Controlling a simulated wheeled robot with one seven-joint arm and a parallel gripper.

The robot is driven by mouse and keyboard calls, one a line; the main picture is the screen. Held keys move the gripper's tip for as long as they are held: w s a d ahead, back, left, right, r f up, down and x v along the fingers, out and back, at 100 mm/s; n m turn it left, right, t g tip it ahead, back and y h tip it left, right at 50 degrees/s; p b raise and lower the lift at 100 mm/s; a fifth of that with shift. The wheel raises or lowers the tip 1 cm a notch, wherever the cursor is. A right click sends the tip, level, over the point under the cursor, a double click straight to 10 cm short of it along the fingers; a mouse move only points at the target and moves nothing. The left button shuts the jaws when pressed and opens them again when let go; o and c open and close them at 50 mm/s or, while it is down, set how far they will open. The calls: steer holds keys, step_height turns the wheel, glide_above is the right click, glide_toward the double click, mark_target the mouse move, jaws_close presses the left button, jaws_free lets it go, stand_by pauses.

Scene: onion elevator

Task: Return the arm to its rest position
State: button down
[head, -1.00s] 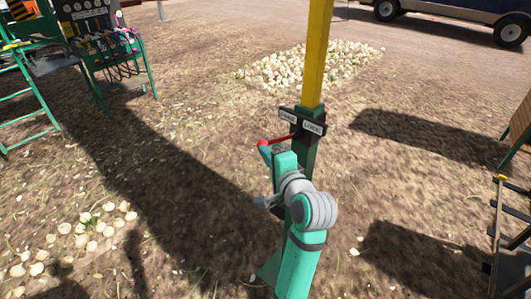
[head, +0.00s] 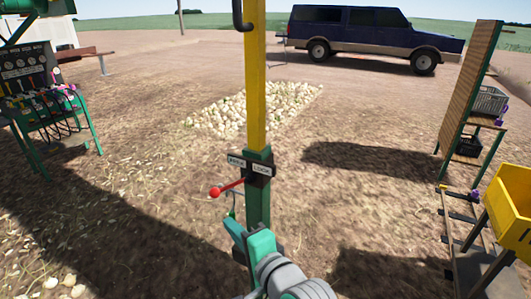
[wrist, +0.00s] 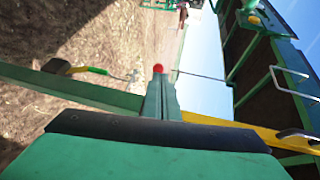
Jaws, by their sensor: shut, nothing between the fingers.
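My arm (head: 262,248) rises from the bottom middle of the head view, in front of the dark green and yellow post (head: 256,110). A lever with a red knob (head: 216,192) sticks out left from the post, below two small label plates (head: 249,164). In the wrist view my gripper (wrist: 161,82) is shut and empty, its narrow fingers together. The red knob (wrist: 158,68) shows just beyond the fingertips; I cannot tell whether they touch. My fingers are hard to make out in the head view.
A control stand (head: 40,85) with gauges and levers is at the left. An onion pile (head: 255,108) lies behind the post, with a blue truck (head: 365,32) farther back. At the right are a slatted board (head: 470,85) and a yellow bin (head: 512,212). Open dirt lies between.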

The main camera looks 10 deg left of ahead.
steer(key=s+d+f+t+h, duration=0.1)
steer(key=s+d+f+h, duration=0.25)
steer(key=f, duration=0.45)
steer(key=s+d+f+n+t+h, duration=0.1)
steer(key=s+d+f+h, duration=0.2)
steer(key=f, duration=0.5)
steer(key=s+d+f+t+h, duration=0.1)
steer(key=s+d+f, duration=0.2)
steer(key=d+f, duration=0.35)
steer(key=s+f+n+h, duration=0.1)
steer(key=s+n, duration=0.3)
steer(key=s, duration=0.8)
steer(key=s+f+n+h, duration=0.2)
steer(key=s+f+n, duration=0.2)
steer(key=s, duration=0.8)
steer(key=shift+s+d+n+t, duration=0.2)
steer(key=shift+d+n+t, duration=0.1)
